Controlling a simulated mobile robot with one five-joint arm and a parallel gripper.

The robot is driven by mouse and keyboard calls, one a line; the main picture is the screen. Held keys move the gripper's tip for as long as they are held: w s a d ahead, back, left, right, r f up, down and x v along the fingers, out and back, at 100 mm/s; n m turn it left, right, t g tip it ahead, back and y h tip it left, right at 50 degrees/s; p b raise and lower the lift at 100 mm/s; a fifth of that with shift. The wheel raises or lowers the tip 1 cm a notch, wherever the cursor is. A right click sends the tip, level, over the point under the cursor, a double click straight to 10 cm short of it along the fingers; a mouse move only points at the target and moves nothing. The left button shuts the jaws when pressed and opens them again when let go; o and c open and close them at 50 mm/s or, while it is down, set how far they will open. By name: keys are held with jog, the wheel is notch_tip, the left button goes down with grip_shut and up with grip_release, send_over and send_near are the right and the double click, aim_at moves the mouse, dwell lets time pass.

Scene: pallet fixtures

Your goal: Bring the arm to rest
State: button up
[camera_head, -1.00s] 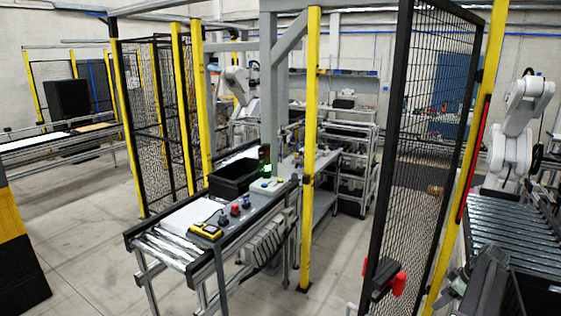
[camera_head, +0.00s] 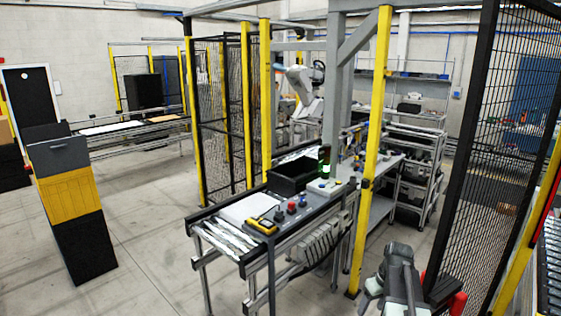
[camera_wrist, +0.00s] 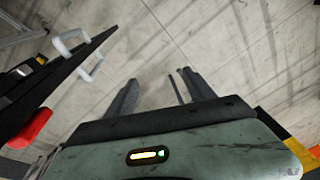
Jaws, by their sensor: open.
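My gripper (camera_wrist: 158,88) shows in the wrist view with its two dark fingers spread apart and nothing between them. Bare concrete floor lies beyond the fingertips. The grey-green wrist body with a small lit indicator fills the bottom of that view. In the head view, part of my arm (camera_head: 398,276) rises at the lower right, in front of the mesh fence. The fingertips cannot be made out clearly there.
A roller conveyor (camera_head: 213,240) carries a black bin (camera_head: 293,178) and a yellow device (camera_head: 261,226). A yellow post (camera_head: 370,150) and mesh fence (camera_head: 497,150) stand near my arm. Open floor (camera_head: 150,260) lies between crates and conveyor.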

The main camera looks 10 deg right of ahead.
jog(key=s+a+m+h, duration=0.1)
jog(key=s+a, duration=0.1)
jog(key=a, duration=2.7)
notch_tip(320, 180, down, 16)
jog(key=s+d+g+b, duration=0.1)
jog(key=s+b, duration=0.1)
jog(key=b, duration=1.3)
jog(key=shift+r+m, duration=0.2)
jog(key=shift+m, duration=0.1)
